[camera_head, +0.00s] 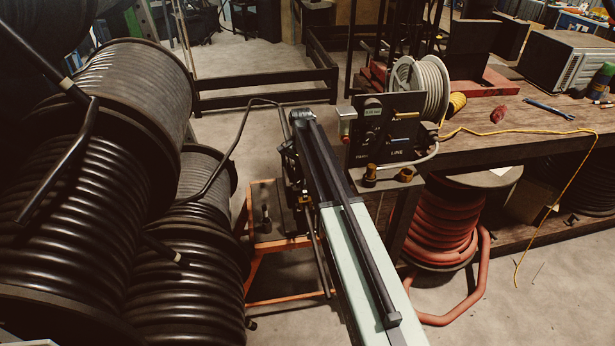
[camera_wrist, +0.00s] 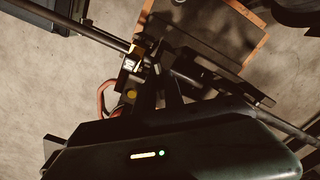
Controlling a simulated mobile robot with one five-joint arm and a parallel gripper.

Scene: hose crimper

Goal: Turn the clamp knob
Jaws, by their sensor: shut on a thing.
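My gripper (camera_wrist: 152,82) is in the middle of the wrist view, shut at a small brass-and-black fitting (camera_wrist: 131,64) beside a long dark rod (camera_wrist: 100,36). I take the held part to be the clamp knob; the fingers and shadow hide most of it, and its turn angle cannot be read. In the head view my arm reaches forward, and the brass fitting (camera_head: 305,201) shows just below its far end. The crimper's orange frame (camera_head: 262,262) stands under it with a dark plate on top.
Large black hose reels (camera_head: 95,190) crowd the left. A workbench (camera_head: 510,142) is at the right, with a control box (camera_head: 388,128) at its near corner and a red hose reel (camera_head: 440,225) below. A low dark rail (camera_head: 265,98) lies behind. Some floor is open at the lower right.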

